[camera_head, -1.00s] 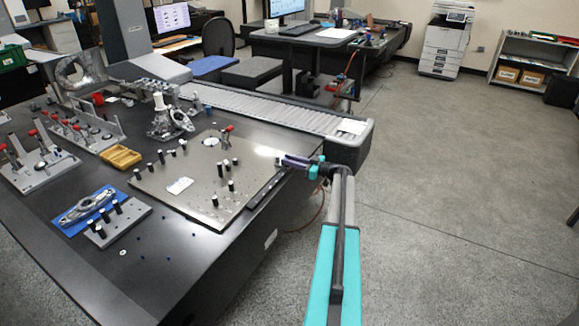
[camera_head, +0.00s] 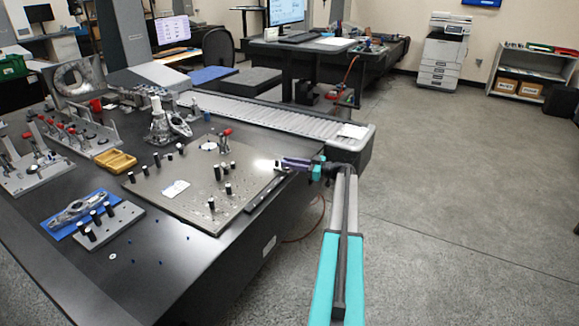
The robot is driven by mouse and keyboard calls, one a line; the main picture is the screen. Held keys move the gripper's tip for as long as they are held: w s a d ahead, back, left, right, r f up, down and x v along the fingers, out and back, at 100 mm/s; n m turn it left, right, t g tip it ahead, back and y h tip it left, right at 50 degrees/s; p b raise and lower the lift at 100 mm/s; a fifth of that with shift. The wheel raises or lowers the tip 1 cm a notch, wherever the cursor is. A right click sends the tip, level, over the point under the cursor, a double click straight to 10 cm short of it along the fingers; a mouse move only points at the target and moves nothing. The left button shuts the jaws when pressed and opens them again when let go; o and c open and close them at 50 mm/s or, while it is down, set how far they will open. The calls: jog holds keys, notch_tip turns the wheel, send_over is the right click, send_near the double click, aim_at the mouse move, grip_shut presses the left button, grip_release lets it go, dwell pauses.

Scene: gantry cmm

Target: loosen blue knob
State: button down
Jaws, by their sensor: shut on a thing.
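My gripper (camera_head: 279,166) is at the far right corner of the grey metal plate (camera_head: 200,195), by the dark strip along its right edge. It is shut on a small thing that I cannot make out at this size. A bright glare lies on the plate beside the fingertips. I cannot see a blue knob at the jaws. A small blue-topped piece (camera_head: 206,115) stands behind the plate, well apart from my gripper; I cannot tell whether it is a knob.
Several black posts (camera_head: 217,172) and a red-handled clamp (camera_head: 226,140) stand on the plate. A roller conveyor (camera_head: 270,116) runs behind it. A yellow tray (camera_head: 115,162) and a blue mat with a metal part (camera_head: 80,210) lie left. The floor (camera_head: 460,220) at right is clear.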

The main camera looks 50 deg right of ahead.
dwell(0.3)
jog(key=c, duration=1.6)
grip_release()
jog(key=shift+o, duration=0.2)
jog(key=shift+s, duration=0.1)
jog(key=b+v, duration=0.1)
jog(key=v, duration=1.2)
jog(key=shift+s+d, duration=0.15)
jog(key=shift+s, duration=0.15)
jog(key=shift+r, duration=0.1)
